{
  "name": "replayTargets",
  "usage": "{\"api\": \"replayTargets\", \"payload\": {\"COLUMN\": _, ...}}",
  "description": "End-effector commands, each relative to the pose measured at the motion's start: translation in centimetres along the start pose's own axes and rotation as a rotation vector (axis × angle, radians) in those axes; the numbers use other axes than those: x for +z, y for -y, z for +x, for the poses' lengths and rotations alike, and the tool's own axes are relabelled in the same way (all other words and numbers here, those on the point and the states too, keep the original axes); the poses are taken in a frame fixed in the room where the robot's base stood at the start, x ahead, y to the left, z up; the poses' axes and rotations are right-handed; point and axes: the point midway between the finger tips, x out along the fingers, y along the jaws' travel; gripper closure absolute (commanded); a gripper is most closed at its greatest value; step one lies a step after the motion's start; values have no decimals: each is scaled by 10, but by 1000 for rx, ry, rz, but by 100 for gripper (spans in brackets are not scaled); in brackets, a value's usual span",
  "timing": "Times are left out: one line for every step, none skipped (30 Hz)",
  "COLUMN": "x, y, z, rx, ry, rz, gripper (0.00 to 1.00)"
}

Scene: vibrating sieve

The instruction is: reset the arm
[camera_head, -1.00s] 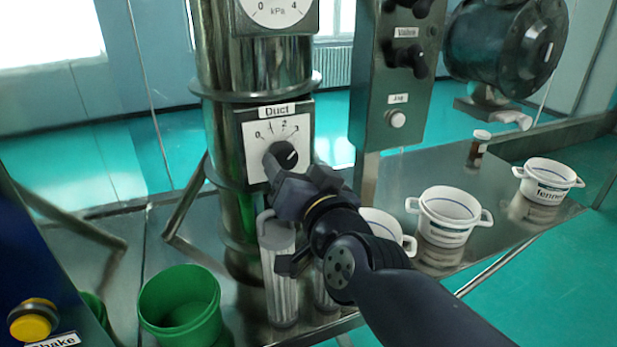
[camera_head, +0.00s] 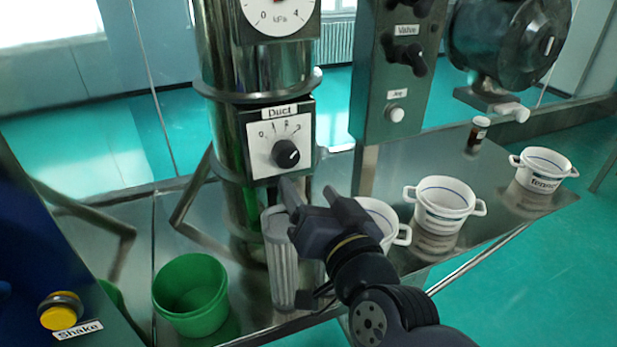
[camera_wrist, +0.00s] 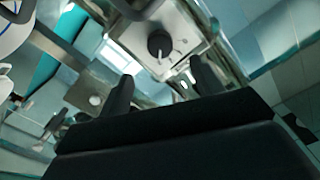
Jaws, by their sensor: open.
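My gripper (camera_head: 308,198) is open and empty in the head view. It hangs in front of the steel column, a little below the Duct dial panel (camera_head: 262,160), and does not touch the black knob. The knob (camera_head: 286,153) has its pointer toward the right side of the scale. In the wrist view, the two dark fingers (camera_wrist: 157,92) stand apart, with the knob (camera_wrist: 160,44) visible beyond and between them. My arm reaches in from the lower right and partly hides a white pot (camera_head: 392,232).
A green bucket (camera_head: 192,290) is at lower left, near the yellow Shake button (camera_head: 60,312). More white pots (camera_head: 444,202) and a small brown bottle (camera_head: 478,132) stand on the bench at right.

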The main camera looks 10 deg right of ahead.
Motion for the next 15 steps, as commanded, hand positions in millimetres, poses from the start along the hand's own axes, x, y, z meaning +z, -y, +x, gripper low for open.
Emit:
{"api": "replayTargets", "payload": {"x": 0, "y": 0, "z": 0, "rx": 0, "ry": 0, "rz": 0, "gripper": 37}}
{"api": "replayTargets", "payload": {"x": 0, "y": 0, "z": 0, "rx": 0, "ry": 0, "rz": 0, "gripper": 37}}
{"api": "replayTargets", "payload": {"x": 0, "y": 0, "z": 1, "rx": 0, "ry": 0, "rz": 0, "gripper": 37}}
{"api": "replayTargets", "payload": {"x": 0, "y": 0, "z": 1, "rx": 0, "ry": 0, "rz": 0, "gripper": 37}}
{"api": "replayTargets", "payload": {"x": 1, "y": 0, "z": 2, "rx": 0, "ry": 0, "rz": 0, "gripper": 37}}
{"api": "replayTargets", "payload": {"x": 1, "y": -1, "z": 3, "rx": 0, "ry": 0, "rz": 0, "gripper": 37}}
{"api": "replayTargets", "payload": {"x": 2, "y": -1, "z": 5, "rx": 1, "ry": 0, "rz": 0, "gripper": 37}}
{"api": "replayTargets", "payload": {"x": 3, "y": -1, "z": 7, "rx": 1, "ry": 1, "rz": 0, "gripper": 37}}
{"api": "replayTargets", "payload": {"x": 3, "y": -2, "z": 10, "rx": 1, "ry": 1, "rz": 0, "gripper": 37}}
{"api": "replayTargets", "payload": {"x": 3, "y": -2, "z": 12, "rx": 1, "ry": 0, "rz": 0, "gripper": 37}}
{"api": "replayTargets", "payload": {"x": 4, "y": -2, "z": 15, "rx": 1, "ry": 0, "rz": 0, "gripper": 37}}
{"api": "replayTargets", "payload": {"x": 4, "y": -2, "z": 20, "rx": 1, "ry": -1, "rz": 0, "gripper": 37}}
{"api": "replayTargets", "payload": {"x": 5, "y": -3, "z": 23, "rx": 1, "ry": 0, "rz": 0, "gripper": 37}}
{"api": "replayTargets", "payload": {"x": 5, "y": -3, "z": 26, "rx": 1, "ry": 0, "rz": 0, "gripper": 37}}
{"api": "replayTargets", "payload": {"x": 5, "y": -3, "z": 32, "rx": 1, "ry": 1, "rz": 0, "gripper": 37}}
